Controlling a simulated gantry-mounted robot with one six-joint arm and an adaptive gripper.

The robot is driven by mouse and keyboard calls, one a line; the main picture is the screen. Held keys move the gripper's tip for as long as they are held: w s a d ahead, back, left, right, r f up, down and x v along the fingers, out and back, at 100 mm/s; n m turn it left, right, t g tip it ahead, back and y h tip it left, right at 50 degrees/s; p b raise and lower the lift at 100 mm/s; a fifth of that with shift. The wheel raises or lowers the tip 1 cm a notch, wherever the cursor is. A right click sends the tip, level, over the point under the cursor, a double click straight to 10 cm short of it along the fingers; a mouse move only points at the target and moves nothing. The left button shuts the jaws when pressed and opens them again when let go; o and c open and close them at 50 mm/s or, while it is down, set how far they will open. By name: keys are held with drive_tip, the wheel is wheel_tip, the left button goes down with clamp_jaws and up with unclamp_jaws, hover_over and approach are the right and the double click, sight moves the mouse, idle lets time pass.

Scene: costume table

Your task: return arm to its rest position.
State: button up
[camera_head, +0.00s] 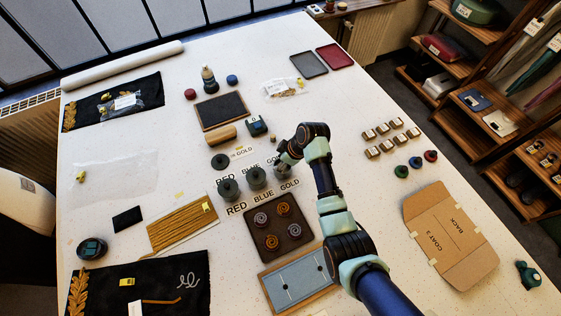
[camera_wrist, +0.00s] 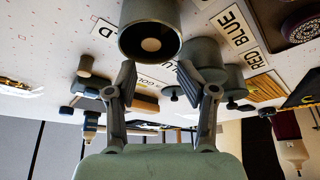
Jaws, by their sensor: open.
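My arm (camera_head: 326,185) reaches in from the bottom right of the head view, over the white table (camera_head: 350,95). My gripper (camera_head: 284,163) is at the middle of the table, near a row of dark grey cylinders (camera_head: 256,178). It partly covers the rightmost cylinder. In the wrist view my gripper (camera_wrist: 168,88) has its two fingers apart, with no object clearly held between them. A large grey cylinder (camera_wrist: 150,30) is close above the fingers in that picture. Whether the fingers touch a cylinder cannot be told.
Label strips (camera_head: 237,209) lie by the cylinders. A brown tray (camera_head: 290,238) with several coiled rosettes and a blue board (camera_head: 297,280) lie in front. Small boxes (camera_head: 373,152) and a cardboard piece (camera_head: 440,220) lie right. The table between my gripper and the boxes is mostly clear.

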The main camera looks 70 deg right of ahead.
drive_tip(key=shift+r+p, duration=2.4)
drive_tip(key=shift+r, duration=0.55)
